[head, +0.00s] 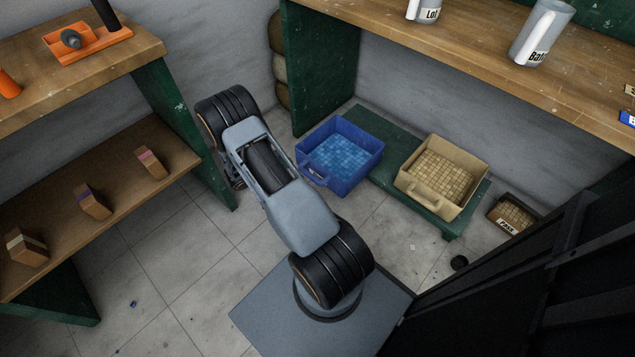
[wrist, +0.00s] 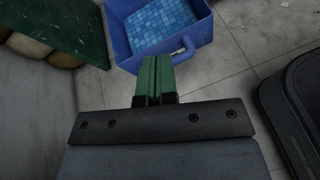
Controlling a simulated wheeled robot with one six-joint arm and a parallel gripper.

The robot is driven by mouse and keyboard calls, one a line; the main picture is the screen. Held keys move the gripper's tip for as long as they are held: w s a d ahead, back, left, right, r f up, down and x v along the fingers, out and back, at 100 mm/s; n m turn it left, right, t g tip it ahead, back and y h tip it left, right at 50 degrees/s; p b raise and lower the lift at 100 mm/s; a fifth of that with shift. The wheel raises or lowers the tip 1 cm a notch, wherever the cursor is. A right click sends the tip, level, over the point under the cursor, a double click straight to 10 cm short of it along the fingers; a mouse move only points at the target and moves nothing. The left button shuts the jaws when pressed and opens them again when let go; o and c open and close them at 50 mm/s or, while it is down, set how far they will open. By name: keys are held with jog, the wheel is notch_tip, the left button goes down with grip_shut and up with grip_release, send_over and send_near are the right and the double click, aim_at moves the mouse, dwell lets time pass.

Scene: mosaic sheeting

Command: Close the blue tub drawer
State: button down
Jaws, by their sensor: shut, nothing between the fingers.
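The blue tub drawer (head: 350,177) holds blue mosaic tiles and sits on a low green board (head: 388,142). In the head view its front reaches past the board's edge, farther out than the beige tub beside it. Its looped handle is on the front wall. In the wrist view the blue tub (wrist: 202,30) is at the top, with its handle right of my fingers. My gripper (wrist: 156,60) is shut and empty, its green fingertips close to the tub's near wall. I cannot tell whether they touch. In the head view my arm hides the gripper.
A beige tub (head: 436,207) of tiles sits right of the blue one. A wooden shelf (head: 120,195) stands left, a workbench (head: 480,75) overhead. Tiled floor in front is mostly clear.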

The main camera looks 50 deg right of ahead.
aim_at(322, 168)
notch_tip(322, 168, down, 15)
jog(key=d+n+t+h+b, duration=0.1)
jog(key=d+n+t+b, duration=0.1)
jog(key=n+b, duration=0.2)
jog(key=b+x, duration=0.1)
jog(key=x, duration=0.3)
jog(key=b+x, duration=0.1)
jog(key=x, duration=0.2)
jog(key=b+x, duration=0.2)
jog(key=x, duration=0.2)
jog(key=shift+s+d+r, duration=0.25)
jog(key=shift+s+d, duration=0.15)
jog(key=shift+d+r+b, duration=0.1)
jog(key=shift+d+b, duration=0.2)
jog(key=shift+d, duration=0.55)
